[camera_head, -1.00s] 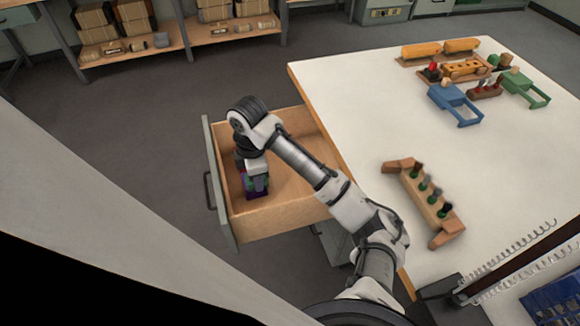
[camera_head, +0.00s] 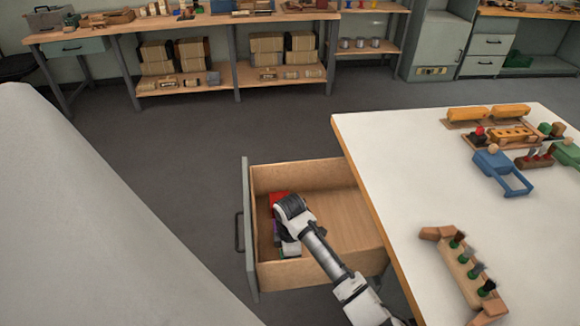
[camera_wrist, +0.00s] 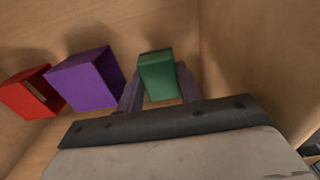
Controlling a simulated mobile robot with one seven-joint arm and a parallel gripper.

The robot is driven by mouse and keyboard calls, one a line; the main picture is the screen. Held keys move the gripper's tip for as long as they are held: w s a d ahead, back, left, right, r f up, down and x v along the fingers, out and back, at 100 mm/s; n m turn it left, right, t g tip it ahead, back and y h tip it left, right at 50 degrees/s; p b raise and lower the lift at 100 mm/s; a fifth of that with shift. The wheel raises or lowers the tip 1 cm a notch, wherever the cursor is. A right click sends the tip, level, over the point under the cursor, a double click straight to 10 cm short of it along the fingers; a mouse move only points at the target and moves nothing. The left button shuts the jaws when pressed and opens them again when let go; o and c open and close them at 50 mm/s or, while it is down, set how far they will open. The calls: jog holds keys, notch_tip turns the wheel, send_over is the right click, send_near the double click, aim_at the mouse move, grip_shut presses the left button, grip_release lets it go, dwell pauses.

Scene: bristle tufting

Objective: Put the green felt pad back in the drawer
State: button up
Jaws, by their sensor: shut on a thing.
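The green felt pad (camera_wrist: 158,78) is a small green block between the two fingers of my gripper (camera_wrist: 157,90) in the wrist view. My gripper is shut on it, inside the open drawer. The drawer (camera_head: 345,262) is wooden with a grey front and sticks out from the left side of the white table. In the head view my arm reaches down into its left part and mostly hides the pad. I cannot tell whether the pad touches the drawer floor.
A purple block (camera_wrist: 88,80) and a red open-ended block (camera_wrist: 28,94) lie in the drawer left of the pad in the wrist view. The drawer's right part is bare. A wooden rack (camera_head: 462,270) with several pegs and other toys stand on the white table (camera_head: 410,165).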

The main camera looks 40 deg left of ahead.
jog(key=shift+f, duration=2.15)
jog(key=shift+f, duration=0.1)
jog(key=o, duration=1)
jog(key=shift+o, duration=0.2)
